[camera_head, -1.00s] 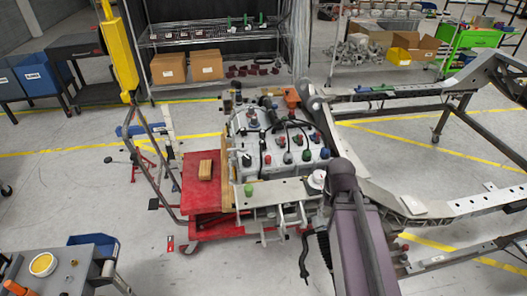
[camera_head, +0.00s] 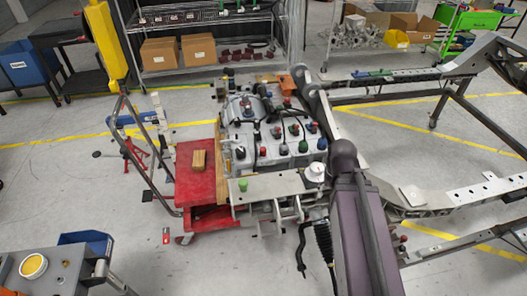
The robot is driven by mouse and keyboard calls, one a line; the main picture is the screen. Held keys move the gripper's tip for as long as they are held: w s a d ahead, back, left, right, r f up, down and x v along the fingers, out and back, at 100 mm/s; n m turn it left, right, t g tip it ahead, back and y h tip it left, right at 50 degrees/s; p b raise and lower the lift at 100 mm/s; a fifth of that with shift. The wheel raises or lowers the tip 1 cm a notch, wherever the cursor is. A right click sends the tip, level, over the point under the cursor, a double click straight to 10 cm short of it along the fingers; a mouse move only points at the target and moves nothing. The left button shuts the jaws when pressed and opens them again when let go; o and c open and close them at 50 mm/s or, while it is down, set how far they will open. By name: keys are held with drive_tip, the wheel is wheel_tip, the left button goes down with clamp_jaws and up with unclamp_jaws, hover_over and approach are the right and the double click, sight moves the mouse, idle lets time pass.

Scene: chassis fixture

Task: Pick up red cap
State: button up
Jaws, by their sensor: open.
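Several coloured caps sit on the grey engine block at the chassis fixture's near end. Another reddish cap (camera_head: 287,103) shows farther back. A small cap near the right edge of the block may also be red; it is too small to tell. My arm, a purple-grey link with a dark joint, rises from the bottom right of the engine. My gripper is not visible in this view.
Black cables run between the caps. Chassis rails (camera_head: 440,205) extend right. A grey table (camera_head: 45,275) stands lower left.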

drive_tip(key=w+a+r+m+p, duration=0.1)
drive_tip(key=w+a+r+p, duration=0.1)
drive_tip(key=w+a, duration=0.4)
drive_tip(key=w+a+r+p, duration=0.2)
drive_tip(key=w+a, duration=0.2)
drive_tip(key=w, duration=0.5)
wheel_tip(320, 180, up, 2)
drive_tip(key=r+m+p, duration=0.1)
drive_tip(key=m+p, duration=0.1)
drive_tip(key=p, duration=0.1)
hover_over(263, 148)
drive_tip(key=shift+s+a+f, duration=0.1)
drive_tip(key=shift+a+f, duration=0.1)
drive_tip(key=shift+f, duration=0.1)
drive_tip(key=shift+f+b, duration=0.15)
drive_tip(key=shift+b, duration=0.3)
wheel_tip(263, 148, down, 8)
drive_tip(key=b, duration=0.8)
drive_tip(key=shift+f, duration=0.15)
drive_tip(key=shift+d+f+b, duration=0.2)
drive_tip(key=shift+f+b, duration=2.4)
drive_tip(key=shift+b, duration=0.15)
drive_tip(key=shift+c, duration=0.2)
drive_tip(key=c, duration=0.8)
